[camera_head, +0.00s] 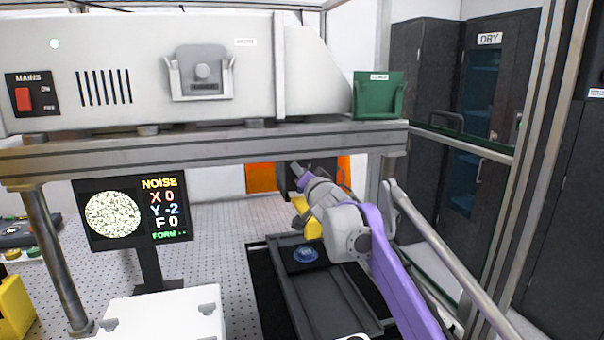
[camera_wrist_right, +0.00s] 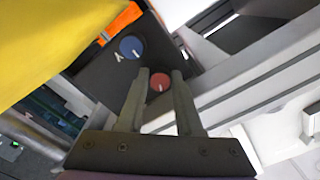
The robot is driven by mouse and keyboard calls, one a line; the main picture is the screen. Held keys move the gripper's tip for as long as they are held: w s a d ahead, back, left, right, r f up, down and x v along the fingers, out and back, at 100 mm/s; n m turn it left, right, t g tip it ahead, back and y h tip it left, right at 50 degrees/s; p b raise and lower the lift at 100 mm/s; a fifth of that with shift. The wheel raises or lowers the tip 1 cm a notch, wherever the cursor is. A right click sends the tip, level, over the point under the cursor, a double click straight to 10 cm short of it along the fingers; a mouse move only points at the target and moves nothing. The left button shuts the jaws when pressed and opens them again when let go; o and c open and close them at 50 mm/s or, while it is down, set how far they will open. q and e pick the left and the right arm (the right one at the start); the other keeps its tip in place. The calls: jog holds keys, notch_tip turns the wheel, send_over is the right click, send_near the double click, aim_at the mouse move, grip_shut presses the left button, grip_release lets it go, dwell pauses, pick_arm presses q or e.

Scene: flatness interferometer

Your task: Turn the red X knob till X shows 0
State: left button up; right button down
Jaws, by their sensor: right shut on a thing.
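The red X knob (camera_wrist_right: 159,82) shows in the right wrist view between the fingertips of my right gripper (camera_wrist_right: 160,80), which is shut on it. In the head view my right gripper (camera_head: 301,178) reaches in under the bench shelf; the knob is hidden there. The screen (camera_head: 135,213) reads NOISE, X 0, Y -2, F 0, with a speckled round patch and FORM in green. My left gripper is not in view.
A blue knob (camera_wrist_right: 131,47) marked Y sits beside the red knob on a dark panel. A yellow block (camera_wrist_right: 50,35) is close to the gripper. The grey shelf (camera_head: 200,150) runs above my arm. A dark tray (camera_head: 335,290) holds a round blue disc (camera_head: 305,254).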

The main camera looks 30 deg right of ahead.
jog(key=c, duration=0.6)
grip_release()
jog(key=b+v, duration=0.1)
jog(key=v, duration=1)
jog(key=shift+d+f, duration=0.1)
jog(key=shift+w, duration=0.1)
dwell(0.8)
